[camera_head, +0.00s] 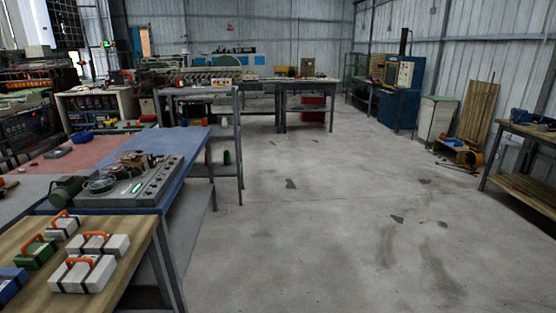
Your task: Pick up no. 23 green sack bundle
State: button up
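A green bundle (35,255) with an orange handle sits on the wooden tabletop (131,257) at the lower left of the head view. It is the only green one I see among the bundles there. No number can be read on it. White bundles with orange handles stand close by: one in front (84,277), one to the right (112,245) and one behind (60,231). A blue bundle (10,287) is cut off by the left edge. My gripper is not in view.
A blue-topped bench (184,142) with a grey control unit (146,190) stands behind the wooden table. A metal shelf rack (238,150) is beyond it. Another workbench (530,130) stands at the right edge. The concrete floor (320,230) between is open, with dark patches.

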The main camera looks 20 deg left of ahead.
aim_at(32, 258)
jog(key=i+u, duration=0.35)
jog(key=u, duration=0.15)
jog(key=i+u, duration=0.35)
jog(key=u, duration=0.15)
jog(key=i+l+u, duration=0.25)
jog(key=u, duration=0.25)
jog(key=i, duration=0.1)
